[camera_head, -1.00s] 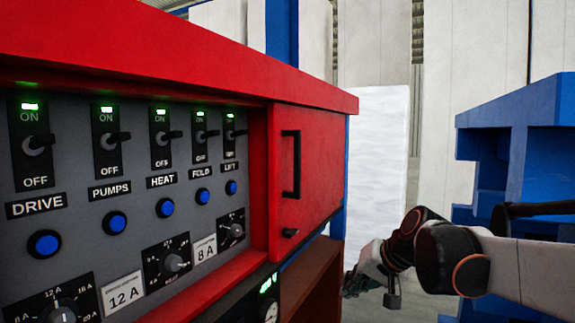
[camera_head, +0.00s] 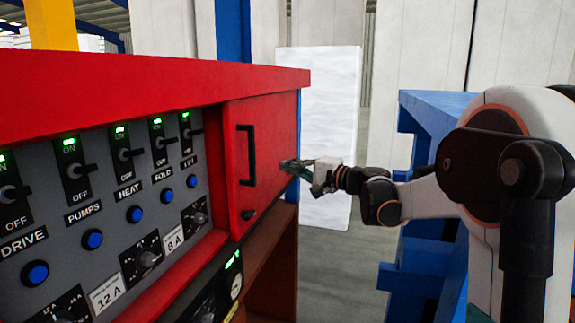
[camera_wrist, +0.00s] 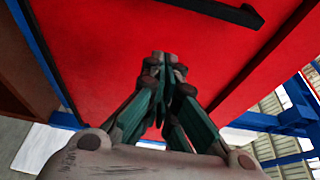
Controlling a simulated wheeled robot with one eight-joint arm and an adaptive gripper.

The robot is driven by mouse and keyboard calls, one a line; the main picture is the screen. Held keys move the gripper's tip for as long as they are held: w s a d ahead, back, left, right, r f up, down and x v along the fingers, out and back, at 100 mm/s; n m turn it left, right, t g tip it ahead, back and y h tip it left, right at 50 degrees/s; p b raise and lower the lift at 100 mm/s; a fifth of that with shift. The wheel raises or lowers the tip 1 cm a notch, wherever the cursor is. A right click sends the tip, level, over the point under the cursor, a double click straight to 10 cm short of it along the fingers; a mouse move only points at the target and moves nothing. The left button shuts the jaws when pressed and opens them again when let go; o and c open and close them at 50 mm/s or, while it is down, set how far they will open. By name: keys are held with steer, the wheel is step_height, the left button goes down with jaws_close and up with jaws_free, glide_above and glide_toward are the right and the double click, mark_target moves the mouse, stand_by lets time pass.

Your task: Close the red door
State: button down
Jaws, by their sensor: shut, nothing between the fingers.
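My gripper (camera_head: 287,167) is shut and empty, in front of the door's right part, right of the handle. In the wrist view the gripper's fingertips (camera_wrist: 164,62) meet in front of the red door face (camera_wrist: 100,60), and the handle (camera_wrist: 225,10) shows at the top. Whether the fingertips touch the door cannot be told.
The grey control panel (camera_head: 105,215) with several switches, blue buttons and dials lies left of the door. A blue structure (camera_head: 425,235) stands at the right, behind my arm. A white slab (camera_head: 325,120) stands behind. A brown open shelf (camera_head: 270,270) is below the door.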

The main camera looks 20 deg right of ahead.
steer(key=w+a+p, duration=0.1)
steer(key=w+a, duration=0.2)
steer(key=a, duration=0.3)
steer(key=shift+a, duration=0.2)
stand_by(0.4)
